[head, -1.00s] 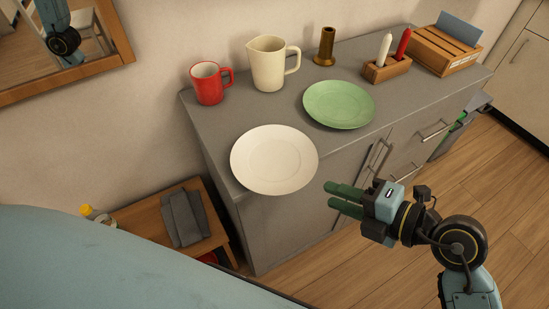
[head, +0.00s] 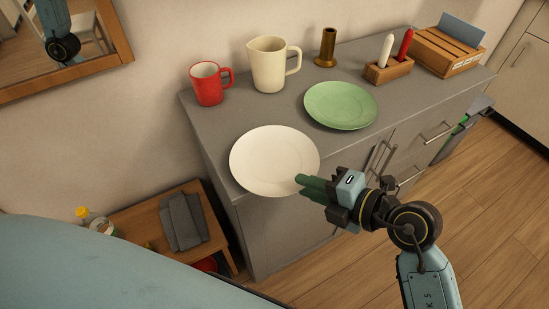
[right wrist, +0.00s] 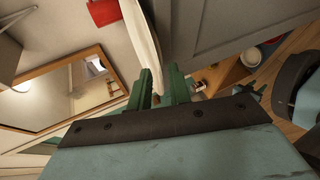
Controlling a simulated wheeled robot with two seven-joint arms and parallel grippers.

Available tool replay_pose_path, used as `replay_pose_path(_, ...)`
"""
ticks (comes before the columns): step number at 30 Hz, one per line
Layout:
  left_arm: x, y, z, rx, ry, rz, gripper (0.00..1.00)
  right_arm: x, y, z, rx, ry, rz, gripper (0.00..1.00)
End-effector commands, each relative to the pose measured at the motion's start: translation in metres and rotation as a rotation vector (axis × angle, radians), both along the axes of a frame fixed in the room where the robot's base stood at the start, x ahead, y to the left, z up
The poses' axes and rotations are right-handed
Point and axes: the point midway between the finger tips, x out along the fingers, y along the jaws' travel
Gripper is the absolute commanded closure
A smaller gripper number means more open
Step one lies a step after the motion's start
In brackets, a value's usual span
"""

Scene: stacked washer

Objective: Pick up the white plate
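The white plate (head: 268,160) lies at the front left of the grey counter, its front edge overhanging slightly. My right gripper (head: 305,184) is at the plate's front right rim, its green fingertips overlapping the rim in the head view. In the right wrist view the plate (right wrist: 143,35) shows nearly edge-on, and its rim points toward the gap between the two fingers (right wrist: 162,80). The fingers are apart; I cannot tell whether they touch the rim.
On the grey counter (head: 205,125) stand a red mug (head: 207,88), a cream pitcher (head: 267,66), a green plate (head: 341,104), a brown cylinder (head: 326,48) and wooden holders at the right. A low wooden table (head: 145,218) with a grey cloth (head: 181,222) is left. Floor in front is clear.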

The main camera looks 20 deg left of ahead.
Motion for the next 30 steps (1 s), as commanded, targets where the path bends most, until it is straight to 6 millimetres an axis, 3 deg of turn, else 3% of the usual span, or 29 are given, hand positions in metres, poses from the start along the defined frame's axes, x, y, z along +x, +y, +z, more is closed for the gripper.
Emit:
replay_pose_path(1,0.000,0.000,0.000,0.000,0.000,0.000,0.64,0.000,0.000,0.000,0.000,0.000,0.000,0.87)
replay_pose_path(4,0.000,0.000,0.000,0.000,0.000,0.000,0.64,0.000,0.000,0.000,0.000,0.000,0.000,1.00)
replay_pose_path(20,0.000,0.000,0.002,-0.001,-0.004,0.000,0.64,0.000,0.000,0.005,0.001,-0.001,0.000,1.00)
replay_pose_path(27,-0.033,0.004,0.003,-0.001,0.021,-0.011,0.64,0.000,0.000,0.035,0.004,-0.006,0.001,1.00)
replay_pose_path(30,-0.031,-0.006,0.012,-0.014,0.018,-0.006,0.64,0.000,0.000,0.060,0.004,-0.007,0.001,1.00)
